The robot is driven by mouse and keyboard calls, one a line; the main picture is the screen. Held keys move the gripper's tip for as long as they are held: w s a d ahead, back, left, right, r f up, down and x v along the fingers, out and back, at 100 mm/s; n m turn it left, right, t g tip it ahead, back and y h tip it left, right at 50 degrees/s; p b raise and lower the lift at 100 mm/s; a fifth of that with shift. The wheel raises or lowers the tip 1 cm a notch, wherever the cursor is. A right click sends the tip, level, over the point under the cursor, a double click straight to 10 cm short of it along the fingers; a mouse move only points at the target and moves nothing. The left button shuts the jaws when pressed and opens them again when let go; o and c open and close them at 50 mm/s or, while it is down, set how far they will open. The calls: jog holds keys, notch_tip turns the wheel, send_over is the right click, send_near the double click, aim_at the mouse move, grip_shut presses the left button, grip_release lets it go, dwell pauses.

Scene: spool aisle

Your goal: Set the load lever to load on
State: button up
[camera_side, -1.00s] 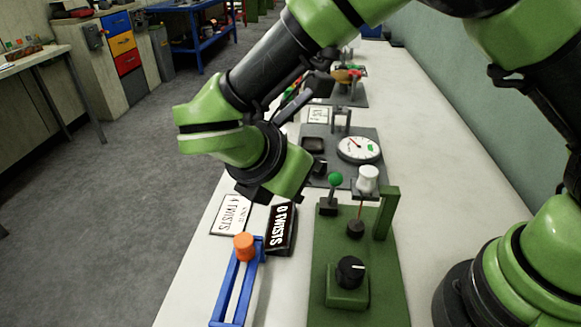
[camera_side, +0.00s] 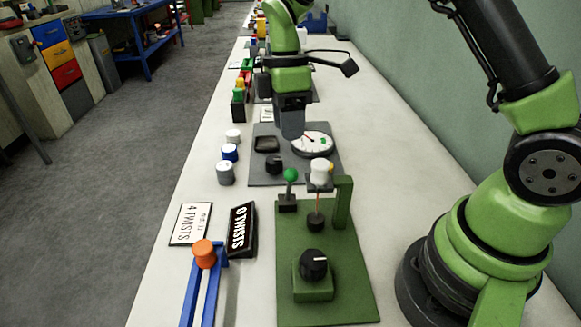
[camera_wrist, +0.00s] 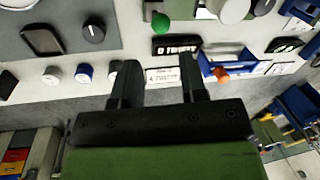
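My gripper (camera_side: 291,122) hangs over the far part of the grey panel (camera_side: 262,178) in the side view. In the wrist view my gripper (camera_wrist: 158,75) has its two dark fingers apart with nothing between them. I cannot tell for sure which part is the load lever. A green-ball lever (camera_side: 290,175) stands upright at the back left of the green board (camera_side: 330,270); its green ball (camera_wrist: 160,22) shows ahead of the fingers in the wrist view. The grey panel carries a dial gauge (camera_side: 312,144) and a black knob (camera_side: 274,164). My gripper hides part of the panel behind it.
A white-topped spool (camera_side: 320,172) and a green post (camera_side: 343,203) stand on the green board. An orange knob (camera_side: 204,254) sits on a blue rail (camera_side: 190,295). A "0 TWISTS" sign (camera_side: 242,229) and several small cylinders (camera_side: 225,174) line the left side.

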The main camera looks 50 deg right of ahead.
aim_at(291, 169)
jog(key=f, duration=0.3)
jog(key=s+f, duration=0.1)
jog(key=f, duration=0.2)
jog(key=a+f, duration=0.1)
jog(key=f, duration=0.2)
jog(key=shift+s, duration=0.15)
